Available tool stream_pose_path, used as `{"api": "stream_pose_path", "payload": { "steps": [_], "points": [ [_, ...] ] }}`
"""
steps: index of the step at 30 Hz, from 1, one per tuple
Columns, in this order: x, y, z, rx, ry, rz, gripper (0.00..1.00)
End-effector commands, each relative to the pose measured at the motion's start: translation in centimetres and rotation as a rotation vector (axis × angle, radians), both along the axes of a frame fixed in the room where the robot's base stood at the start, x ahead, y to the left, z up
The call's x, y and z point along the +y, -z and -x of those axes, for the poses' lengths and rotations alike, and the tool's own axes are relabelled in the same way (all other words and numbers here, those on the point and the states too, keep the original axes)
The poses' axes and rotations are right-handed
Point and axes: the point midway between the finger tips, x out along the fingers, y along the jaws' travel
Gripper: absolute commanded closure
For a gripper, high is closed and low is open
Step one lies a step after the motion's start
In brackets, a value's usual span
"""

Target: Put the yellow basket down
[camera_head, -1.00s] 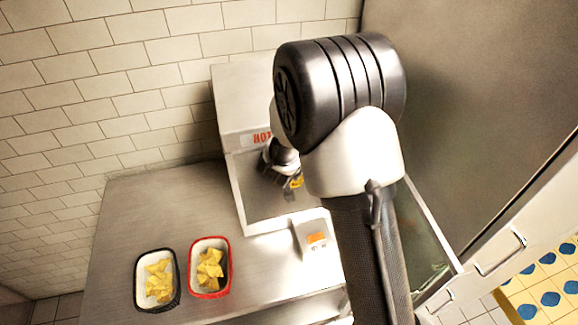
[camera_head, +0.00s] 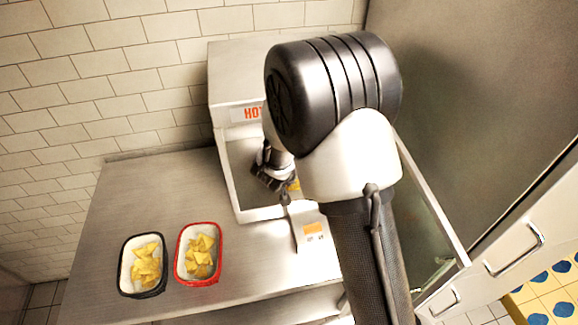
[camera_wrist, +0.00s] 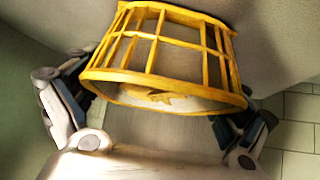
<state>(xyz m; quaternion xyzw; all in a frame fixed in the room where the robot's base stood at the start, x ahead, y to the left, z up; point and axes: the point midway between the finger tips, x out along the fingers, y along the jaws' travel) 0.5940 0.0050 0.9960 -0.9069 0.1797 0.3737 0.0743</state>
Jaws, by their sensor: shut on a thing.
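The yellow basket (camera_wrist: 158,48) has an open frame of bars and fills the upper middle of the wrist view. My gripper (camera_wrist: 165,88) has a finger on each side of it and is shut on it. A yellowish patch shows inside its near ring; I cannot tell what it is. In the head view, my gripper (camera_head: 280,187) is inside the opening of the steel cabinet marked HOT (camera_head: 225,165). Only a small yellow part of the basket (camera_head: 295,186) shows there. My arm hides the rest, and I cannot tell whether the basket touches the cabinet floor.
A black-rimmed tray (camera_head: 125,268) and a red-rimmed tray (camera_head: 180,265), both with yellow chips, stand on the steel counter (camera_head: 145,195). A small box with an orange label (camera_head: 312,232) is at the cabinet's front. The counter's left side is clear. Tiled wall (camera_head: 80,80) stands behind.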

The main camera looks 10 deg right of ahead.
Motion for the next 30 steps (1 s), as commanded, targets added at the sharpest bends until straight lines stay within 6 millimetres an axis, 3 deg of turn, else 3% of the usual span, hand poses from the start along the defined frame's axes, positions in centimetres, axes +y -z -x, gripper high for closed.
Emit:
{"api": "stream_pose_path", "payload": {
  "steps": [3,4,6,20,30],
  "points": [
    [0.0,0.5,0.0,0.000,0.001,0.001,0.37],
    [0.0,0.4,0.0,0.001,0.001,0.000,0.04],
    [-0.1,0.4,0.0,0.001,0.001,0.000,0.00],
    [0.1,-0.4,0.2,0.000,0.000,0.000,0.00],
    [1.9,-5.4,4.6,0.000,-0.002,-0.001,0.00]
  ]
}}
